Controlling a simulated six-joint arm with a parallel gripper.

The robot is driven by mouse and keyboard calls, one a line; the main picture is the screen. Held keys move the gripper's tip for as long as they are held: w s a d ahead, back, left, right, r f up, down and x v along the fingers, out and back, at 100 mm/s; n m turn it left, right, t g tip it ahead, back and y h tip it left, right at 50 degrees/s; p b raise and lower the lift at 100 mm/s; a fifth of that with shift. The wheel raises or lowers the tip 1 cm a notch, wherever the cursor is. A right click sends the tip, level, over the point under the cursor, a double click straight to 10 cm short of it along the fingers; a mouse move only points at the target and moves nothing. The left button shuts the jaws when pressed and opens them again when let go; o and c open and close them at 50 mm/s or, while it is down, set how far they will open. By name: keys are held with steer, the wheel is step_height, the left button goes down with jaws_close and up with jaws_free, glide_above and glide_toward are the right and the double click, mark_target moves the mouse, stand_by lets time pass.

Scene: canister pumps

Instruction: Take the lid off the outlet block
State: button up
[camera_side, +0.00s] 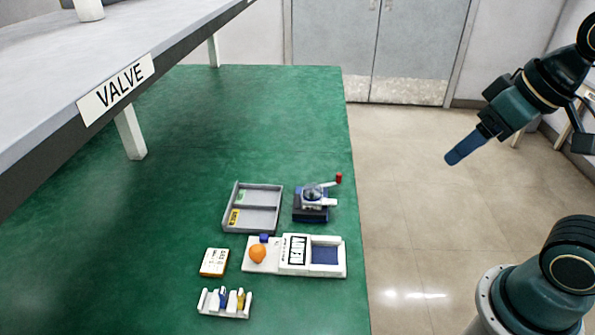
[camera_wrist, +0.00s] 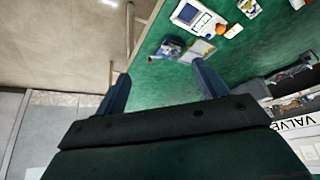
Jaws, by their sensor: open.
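A small blue-and-grey block with a red-knobbed lever (camera_side: 312,213) sits near the right edge of the green table. It also shows in the wrist view (camera_wrist: 170,47). It may be the outlet block, but no label on it can be read, and I cannot make out a separate lid. My gripper (camera_side: 452,160) is in the air beyond the table's right edge, above the tiled floor, well apart from every object. In the wrist view my gripper (camera_wrist: 162,87) has its two blue fingers wide apart with nothing between them.
A grey two-compartment tray (camera_side: 253,207) stands left of the block. In front are a white READY unit (camera_side: 333,269) with an orange ball (camera_side: 257,253), a small white-orange box (camera_side: 214,262) and a white rack (camera_side: 237,314). A VALVE shelf (camera_side: 60,60) overhangs the left.

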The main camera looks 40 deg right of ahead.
steer(key=w+r+m+g, duration=0.1)
steer(key=w+r+m, duration=0.1)
steer(key=w+m, duration=0.5)
steer(key=m+g+y, duration=0.2)
steer(key=m+g, duration=0.2)
steer(key=m, duration=0.6)
glide_above(312, 187)
steer(key=shift+d+f, duration=0.15)
steer(key=shift+f, duration=3.85)
steer(key=shift+d+f, duration=0.15)
steer(key=shift+f, duration=3.9)
steer(key=shift+d+f, duration=0.15)
steer(key=shift+f, duration=3.85)
steer(key=shift+f, duration=0.1)
steer(key=shift+s+a+f, duration=0.1)
steer(key=shift+a+f, duration=0.1)
steer(key=shift+f, duration=1.05)
steer(key=shift+s+a+f, duration=0.1)
steer(key=shift+a+f, duration=0.05)
steer(key=shift+f, duration=1.1)
steer(key=shift+w, duration=0.1)
